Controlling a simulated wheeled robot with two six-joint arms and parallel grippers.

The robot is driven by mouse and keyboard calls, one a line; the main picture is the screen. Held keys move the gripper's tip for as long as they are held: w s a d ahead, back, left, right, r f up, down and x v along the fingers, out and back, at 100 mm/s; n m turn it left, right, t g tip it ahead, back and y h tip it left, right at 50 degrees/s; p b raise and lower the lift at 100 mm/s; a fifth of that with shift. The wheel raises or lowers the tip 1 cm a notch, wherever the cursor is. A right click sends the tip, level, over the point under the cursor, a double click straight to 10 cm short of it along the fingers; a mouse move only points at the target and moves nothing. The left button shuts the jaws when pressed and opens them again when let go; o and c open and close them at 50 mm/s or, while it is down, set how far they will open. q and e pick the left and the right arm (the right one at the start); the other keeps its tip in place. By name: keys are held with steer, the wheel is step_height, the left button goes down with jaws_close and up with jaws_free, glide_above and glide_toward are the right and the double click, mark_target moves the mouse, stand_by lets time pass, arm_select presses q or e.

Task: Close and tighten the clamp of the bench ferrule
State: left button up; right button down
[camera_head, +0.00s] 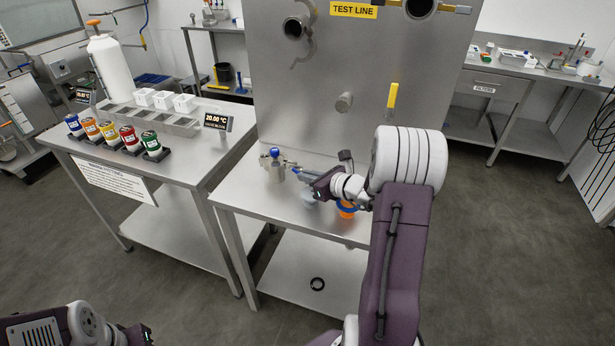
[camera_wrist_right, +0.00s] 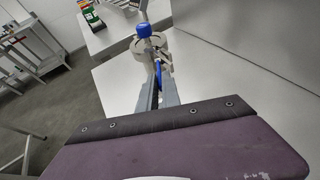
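The bench ferrule (camera_head: 276,172) stands on the steel bench, with a blue knob (camera_head: 274,153) on its top left. In the right wrist view the ferrule's round metal body and clamp (camera_wrist_right: 152,48) are ahead of my fingers, under the blue knob (camera_wrist_right: 143,30). My right gripper (camera_head: 297,171) reaches in from the right, its fingertips at the clamp's right side. In the wrist view its fingers (camera_wrist_right: 161,80) are close together with a narrow blue strip between them. I cannot tell whether they grip it. Part of my left gripper (camera_head: 138,334) shows at the lower left; its fingertips are unclear.
The test line panel (camera_head: 330,80) rises behind the bench (camera_head: 240,195). An orange and blue item (camera_head: 347,209) and a pale item (camera_head: 308,194) are under my right gripper. A side table with coloured cans (camera_head: 125,139) stands to the left. A black ring (camera_head: 317,284) lies on the lower shelf.

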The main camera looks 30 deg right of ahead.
steer(key=n+y+p, duration=0.1)
steer(key=d+n+g+y+p, duration=0.1)
steer(key=p, duration=0.1)
steer(key=w+d+n+y+p, duration=0.1)
steer(key=y, duration=0.1)
steer(key=shift+d+r+n+p, duration=0.2)
steer(key=shift+r+n+p, duration=0.1)
steer(key=shift+p, duration=0.1)
steer(key=shift+w+d+f+n+g+y+p, duration=0.15)
steer(key=shift+d+n+g+y+p, duration=0.1)
steer(key=shift+n+g+y, duration=0.25)
steer(key=shift+w+d+f+n+g+y+p, duration=0.1)
steer(key=shift+w+d+n+g+y+p, duration=0.1)
steer(key=shift+n+g+y, duration=0.25)
steer(key=c, duration=1.5)
jaws_free()
steer(key=shift+c, duration=0.2)
steer(key=v, duration=0.9)
steer(key=shift+s+f, duration=0.1)
